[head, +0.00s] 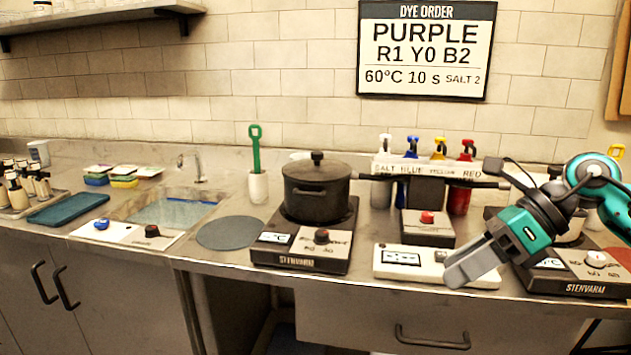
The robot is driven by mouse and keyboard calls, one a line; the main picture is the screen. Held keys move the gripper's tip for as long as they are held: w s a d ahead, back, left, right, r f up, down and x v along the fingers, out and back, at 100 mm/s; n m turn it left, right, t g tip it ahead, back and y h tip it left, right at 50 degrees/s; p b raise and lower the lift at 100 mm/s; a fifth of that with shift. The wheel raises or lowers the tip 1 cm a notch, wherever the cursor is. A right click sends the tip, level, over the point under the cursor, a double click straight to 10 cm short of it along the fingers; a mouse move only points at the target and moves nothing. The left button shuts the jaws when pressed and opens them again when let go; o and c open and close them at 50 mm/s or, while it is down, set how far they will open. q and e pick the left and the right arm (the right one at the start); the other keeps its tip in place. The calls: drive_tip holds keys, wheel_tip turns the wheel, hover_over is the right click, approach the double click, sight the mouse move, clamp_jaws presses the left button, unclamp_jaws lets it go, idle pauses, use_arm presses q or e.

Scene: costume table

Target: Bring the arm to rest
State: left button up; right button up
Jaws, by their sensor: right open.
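My right arm comes in from the right edge, and its teal and dark gripper (461,268) points down and left. It is over the front of the counter, in front of a white device with a small display (401,258). The gripper is open and I see nothing held in it. The grey fingers overlap each other in this view, so the gap between them hardly shows. Whether they touch the white device I cannot tell. My left gripper is out of view.
A lidded black pot (315,190) stands on a left hob (300,262). Another hob (580,282) lies partly behind my right arm. Bottles, including a red one (461,190), stand at the back. A grey round mat (232,233) lies bare near a sink (172,214).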

drive_tip(key=s+a+f+m+t+y+p, duration=0.15)
drive_tip(key=a+m+t+y, duration=0.25)
drive_tip(key=a+m+y, duration=0.75)
drive_tip(key=s+d+f+m+t+h+p, duration=0.1)
drive_tip(key=d+f+m+t+h, duration=0.1)
drive_tip(key=f+m+t+h, duration=0.75)
drive_tip(key=s+d+f+m+t+h, duration=0.15)
drive_tip(key=f+m+h, duration=0.35)
drive_tip(key=m, duration=0.9)
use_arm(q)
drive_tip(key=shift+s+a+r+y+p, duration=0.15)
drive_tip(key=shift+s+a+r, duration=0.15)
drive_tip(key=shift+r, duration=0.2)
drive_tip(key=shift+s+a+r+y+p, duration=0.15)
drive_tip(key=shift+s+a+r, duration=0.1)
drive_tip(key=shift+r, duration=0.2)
use_arm(e)
drive_tip(key=s+d+f+m+g+h, duration=0.1)
drive_tip(key=s+f+m+g+h, duration=0.1)
drive_tip(key=s+f+m, duration=0.2)
drive_tip(key=s+d+f+m+g+h, duration=0.2)
drive_tip(key=s+f+m, duration=0.3)
drive_tip(key=s+f, duration=0.3)
wheel_tip(320, 180, down, 4)
drive_tip(key=shift+d+r+g, duration=0.1)
drive_tip(key=shift+d+g, duration=0.2)
drive_tip(key=shift+g, duration=0.5)
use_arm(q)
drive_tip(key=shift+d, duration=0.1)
